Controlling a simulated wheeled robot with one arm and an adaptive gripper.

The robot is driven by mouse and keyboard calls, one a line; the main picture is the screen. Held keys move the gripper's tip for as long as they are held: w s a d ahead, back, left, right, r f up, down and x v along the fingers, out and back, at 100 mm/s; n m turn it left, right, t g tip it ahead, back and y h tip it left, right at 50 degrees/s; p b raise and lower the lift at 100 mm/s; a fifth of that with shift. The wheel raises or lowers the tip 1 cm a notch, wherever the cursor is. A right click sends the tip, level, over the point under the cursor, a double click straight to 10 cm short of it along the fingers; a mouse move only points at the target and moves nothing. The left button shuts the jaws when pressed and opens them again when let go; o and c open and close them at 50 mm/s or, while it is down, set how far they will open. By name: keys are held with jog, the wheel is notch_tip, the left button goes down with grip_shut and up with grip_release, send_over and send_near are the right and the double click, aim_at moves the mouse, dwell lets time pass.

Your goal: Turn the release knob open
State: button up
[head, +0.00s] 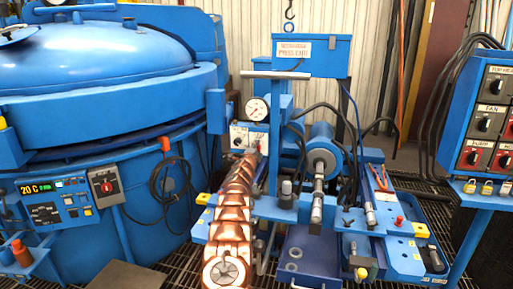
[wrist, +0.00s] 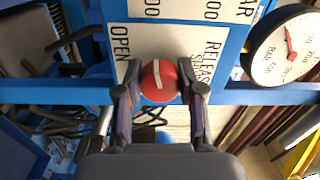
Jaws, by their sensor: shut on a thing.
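The release knob (wrist: 157,84) is a round red knob with a white pointer line, in the wrist view. The line runs nearly up and down in that picture, slightly tilted. The knob sits on a white panel (wrist: 180,38), with the word OPEN on its left and RELEASE on its right; another word is partly hidden. My gripper (wrist: 160,92) has one dark finger on each side of the knob and is shut on it. In the head view my copper-coloured arm reaches to the white panel (head: 241,134); the knob is hidden there.
A pressure gauge (wrist: 286,46) with a red needle is close right of the panel; it also shows in the head view (head: 257,109). A blue furnace (head: 100,60) stands at left. A control box (head: 490,110) is at right. Cables hang behind the press cart.

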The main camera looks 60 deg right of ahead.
jog(key=shift+n, duration=0.3)
jog(key=o, duration=1.2)
jog(key=shift+c, duration=0.2)
jog(key=shift+a, duration=0.15)
jog(key=v, duration=0.7)
dwell(0.5)
jog(key=shift+s+a, duration=0.1)
jog(key=shift+a, duration=0.05)
dwell(0.6)
